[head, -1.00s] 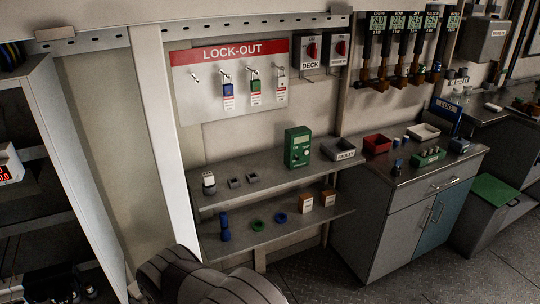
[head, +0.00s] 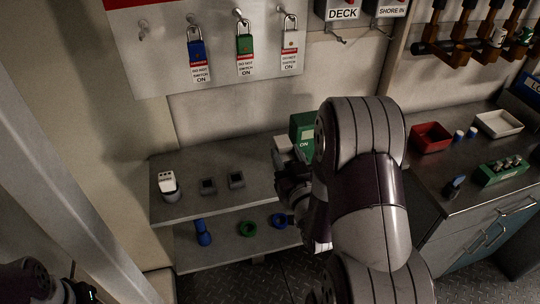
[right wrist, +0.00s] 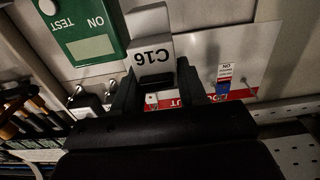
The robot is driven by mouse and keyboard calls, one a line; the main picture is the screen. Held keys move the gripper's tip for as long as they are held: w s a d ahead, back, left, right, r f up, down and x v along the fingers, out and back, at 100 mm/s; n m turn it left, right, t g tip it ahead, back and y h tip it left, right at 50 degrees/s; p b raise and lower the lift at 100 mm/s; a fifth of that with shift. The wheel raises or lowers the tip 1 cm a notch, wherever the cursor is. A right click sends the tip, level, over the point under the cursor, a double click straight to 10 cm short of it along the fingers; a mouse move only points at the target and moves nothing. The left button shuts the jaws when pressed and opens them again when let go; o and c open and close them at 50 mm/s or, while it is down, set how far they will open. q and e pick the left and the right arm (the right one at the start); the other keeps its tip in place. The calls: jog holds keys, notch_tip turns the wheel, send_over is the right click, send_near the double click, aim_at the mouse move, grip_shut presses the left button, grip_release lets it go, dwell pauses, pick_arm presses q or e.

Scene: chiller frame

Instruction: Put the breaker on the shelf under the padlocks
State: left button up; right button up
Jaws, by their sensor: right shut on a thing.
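My right gripper (head: 290,178) is shut on the breaker (head: 283,149), a pale block partly hidden by my arm in the head view. In the right wrist view the breaker (right wrist: 150,42), marked C16, stands out between the fingers (right wrist: 154,88). It is held near the green tester (head: 302,128). The grey upper shelf (head: 190,208) lies under the blue (head: 196,49), green (head: 244,45) and white (head: 290,40) padlocks. A dark part of my left arm (head: 28,282) shows at the bottom left; its jaws are unclear.
The lower shelf (head: 215,262) carries a blue item and rings. A counter with a red tray (head: 431,138) is at right.

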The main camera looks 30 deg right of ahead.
jog(key=w+f, duration=0.9)
jog(key=shift+b, duration=0.4)
jog(key=shift+w+d+f, duration=0.1)
jog(key=shift+f, duration=0.3)
jog(key=shift+f, duration=0.1)
jog(key=o, duration=1.2)
